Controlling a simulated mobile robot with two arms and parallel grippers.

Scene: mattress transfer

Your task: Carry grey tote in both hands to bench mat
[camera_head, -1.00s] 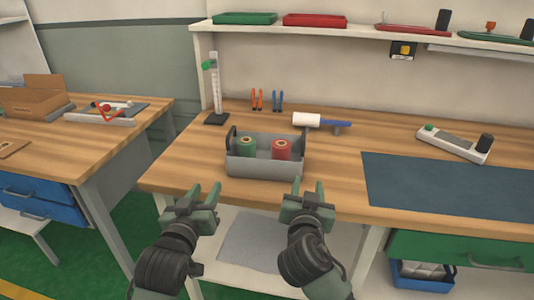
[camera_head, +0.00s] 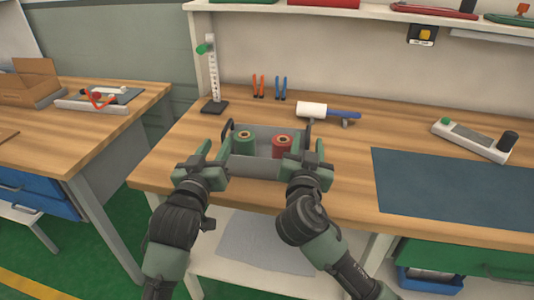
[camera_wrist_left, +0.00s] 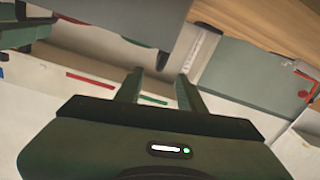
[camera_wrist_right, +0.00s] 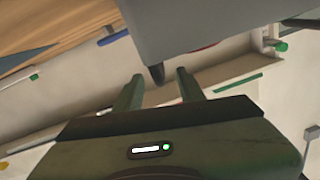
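The grey tote (camera_head: 254,168) stands on the wooden bench, holding a green spool (camera_head: 243,143) and a red spool (camera_head: 282,147). Its dark handles rise at both ends. My left gripper (camera_head: 213,156) is at the tote's left end, open; the left wrist view shows a dark handle end (camera_wrist_left: 164,60) between the fingertips, with space around it. My right gripper (camera_head: 306,158) is at the right end, also open; a dark handle end (camera_wrist_right: 157,74) lies between its fingertips in the right wrist view. The dark blue bench mat (camera_head: 450,187) lies bare to the right.
A white-headed mallet (camera_head: 314,110) lies behind the tote. A stand with a scale (camera_head: 212,80), orange pliers (camera_head: 258,86) and blue pliers (camera_head: 281,88) are at the back. A white device (camera_head: 472,139) sits behind the mat. Bare wood lies between tote and mat.

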